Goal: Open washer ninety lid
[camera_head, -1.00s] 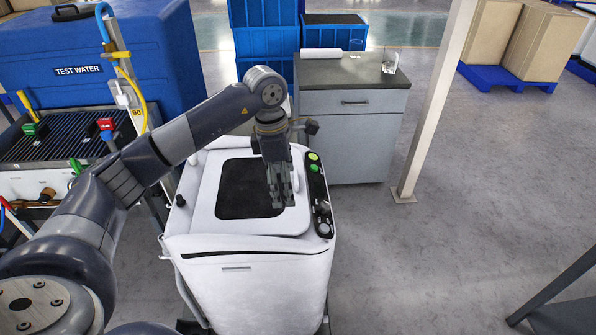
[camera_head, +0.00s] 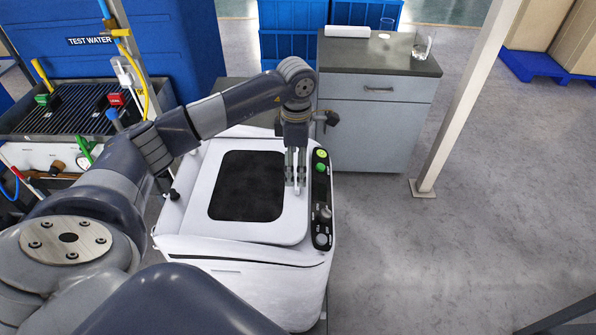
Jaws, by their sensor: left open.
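The washer (camera_head: 235,275) is a white top-loading machine in the middle of the camera_head view. Its lid (camera_head: 225,231) is white with a dark window (camera_head: 248,186) and looks closed. A pale handle-like piece (camera_head: 298,184) is at the lid's right side. A black control panel (camera_head: 321,200) with green buttons and grey knobs runs along the right edge. My left gripper (camera_head: 295,183) points down over the lid's right side, around or just above the pale piece. Its fingers are open; contact cannot be told. My right gripper is not in view.
A grey cabinet (camera_head: 375,120) with a glass (camera_head: 421,46) on top stands behind the washer. A white post (camera_head: 468,100) rises to the right. A water-test bench (camera_head: 70,110) is at the left.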

